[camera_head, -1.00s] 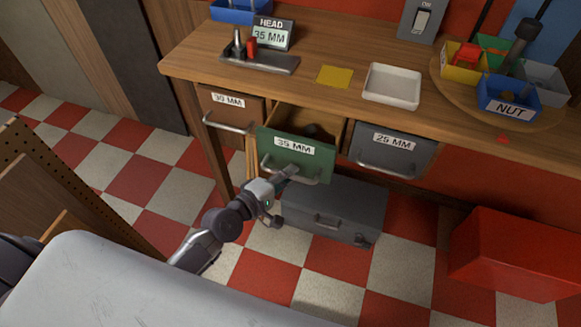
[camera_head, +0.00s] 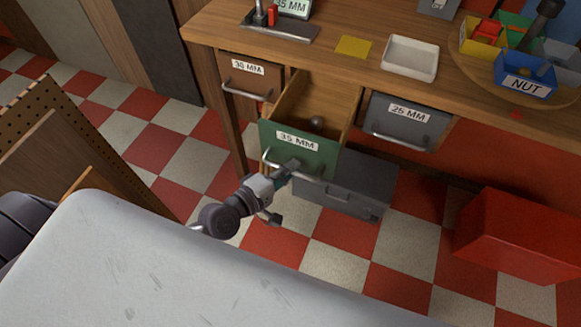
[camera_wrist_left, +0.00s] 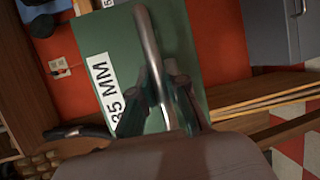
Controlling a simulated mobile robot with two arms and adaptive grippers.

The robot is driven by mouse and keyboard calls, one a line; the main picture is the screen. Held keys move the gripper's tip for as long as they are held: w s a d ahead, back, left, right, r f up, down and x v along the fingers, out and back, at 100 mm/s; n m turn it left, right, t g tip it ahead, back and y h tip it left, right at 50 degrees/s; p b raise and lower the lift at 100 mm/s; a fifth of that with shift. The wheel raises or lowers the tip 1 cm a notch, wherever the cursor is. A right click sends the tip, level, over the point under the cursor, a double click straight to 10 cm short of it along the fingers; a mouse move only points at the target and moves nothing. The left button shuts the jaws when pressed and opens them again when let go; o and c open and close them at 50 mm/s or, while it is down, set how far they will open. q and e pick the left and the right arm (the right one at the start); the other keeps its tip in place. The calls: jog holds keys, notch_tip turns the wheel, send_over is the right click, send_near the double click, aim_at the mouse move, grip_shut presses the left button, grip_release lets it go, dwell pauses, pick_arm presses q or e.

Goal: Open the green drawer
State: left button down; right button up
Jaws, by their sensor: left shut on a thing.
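The green drawer (camera_head: 308,153), labelled 35 MM, stands pulled well out of the workbench. Its wooden inside shows, with a dark round object (camera_head: 317,123) in it. My left gripper (camera_head: 292,168) is at the drawer's front, shut on its metal handle (camera_head: 318,181). In the left wrist view the handle (camera_wrist_left: 147,40) runs between the two fingers (camera_wrist_left: 163,98), with the green front (camera_wrist_left: 185,50) behind it. My right gripper is not in view.
A brown 30 MM drawer (camera_head: 246,82) and a grey 25 MM drawer (camera_head: 405,118) flank it, both shut. A grey case (camera_head: 365,180) lies on the floor beneath. A red box (camera_head: 520,240) stands at right. A pale surface (camera_head: 150,270) fills the front.

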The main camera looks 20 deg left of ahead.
pick_arm(q)
jog(key=c, duration=1.2)
grip_release()
jog(key=v, duration=1.2)
jog(key=shift+r, duration=0.1)
